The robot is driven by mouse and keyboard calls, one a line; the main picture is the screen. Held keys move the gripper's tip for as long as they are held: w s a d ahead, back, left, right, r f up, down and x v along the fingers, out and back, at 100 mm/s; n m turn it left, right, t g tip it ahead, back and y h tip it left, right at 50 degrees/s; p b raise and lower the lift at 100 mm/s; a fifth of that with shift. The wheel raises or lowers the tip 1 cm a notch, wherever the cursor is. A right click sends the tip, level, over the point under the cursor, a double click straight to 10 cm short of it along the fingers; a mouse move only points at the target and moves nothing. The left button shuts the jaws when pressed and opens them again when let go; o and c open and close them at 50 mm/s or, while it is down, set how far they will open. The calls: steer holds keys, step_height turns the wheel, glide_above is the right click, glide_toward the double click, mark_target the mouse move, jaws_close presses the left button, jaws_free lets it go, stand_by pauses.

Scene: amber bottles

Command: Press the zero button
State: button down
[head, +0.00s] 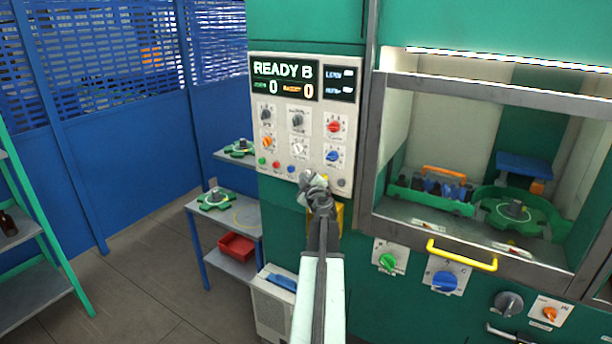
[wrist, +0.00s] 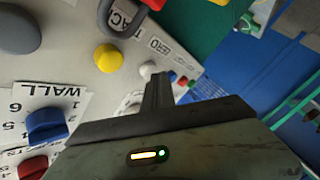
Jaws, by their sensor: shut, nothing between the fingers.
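The control panel (head: 312,130) is a pale plate with a READY B display, several knobs and a row of small buttons along its bottom. In the wrist view, a small white button (wrist: 148,69) stands beside the ZERO label (wrist: 159,45). My gripper (wrist: 158,80) is shut and empty, its fingertips close to this white button. Whether they touch it, I cannot tell. In the head view, my gripper (head: 309,182) is at the panel's lower edge and hides that part of the button row.
A yellow button (wrist: 108,57) and a blue button (wrist: 172,76) flank the white one. A grey-framed machine window with a yellow handle (head: 462,256) is to the right. A shelf with a red bin (head: 237,246) stands left. The floor at left is clear.

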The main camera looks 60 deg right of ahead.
steer(key=shift+a, duration=0.75)
steer(key=a, duration=0.5)
stand_by(0.7)
